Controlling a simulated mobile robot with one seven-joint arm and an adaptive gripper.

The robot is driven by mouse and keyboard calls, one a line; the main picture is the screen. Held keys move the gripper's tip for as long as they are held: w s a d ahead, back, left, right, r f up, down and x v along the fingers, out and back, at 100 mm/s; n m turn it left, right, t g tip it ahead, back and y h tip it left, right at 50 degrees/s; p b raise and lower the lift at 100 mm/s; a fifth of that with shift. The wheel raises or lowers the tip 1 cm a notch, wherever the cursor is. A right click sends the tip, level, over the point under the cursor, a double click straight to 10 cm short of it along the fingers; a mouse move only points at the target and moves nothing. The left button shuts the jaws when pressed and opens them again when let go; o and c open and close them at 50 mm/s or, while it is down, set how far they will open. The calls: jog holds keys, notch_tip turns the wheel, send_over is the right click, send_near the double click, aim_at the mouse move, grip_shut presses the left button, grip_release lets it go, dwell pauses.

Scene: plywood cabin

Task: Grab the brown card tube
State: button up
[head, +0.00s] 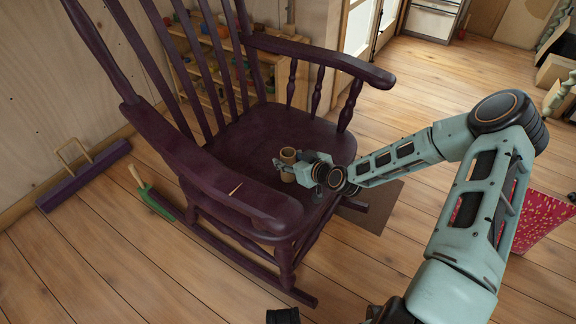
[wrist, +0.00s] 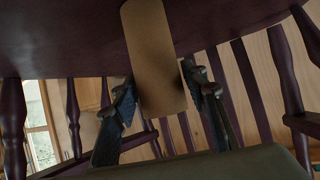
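The brown card tube (head: 288,158) stands upright on the seat of the dark purple rocking chair (head: 245,140), near its front edge. My gripper (head: 290,168) reaches in from the right, low over the seat, and meets the tube. In the wrist view the tube (wrist: 153,55) runs down from the top edge, with one end showing between the fingers. My gripper's fingers (wrist: 158,85) lean in on both sides of the tube and appear to touch it, so it looks shut on the tube. The tube's other end is outside the wrist view.
The chair's armrests (head: 320,58) and slatted back enclose the seat. Shelves (head: 215,70) stand behind the chair. A red patterned item (head: 540,220) is at right.

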jog(key=c, duration=0.8)
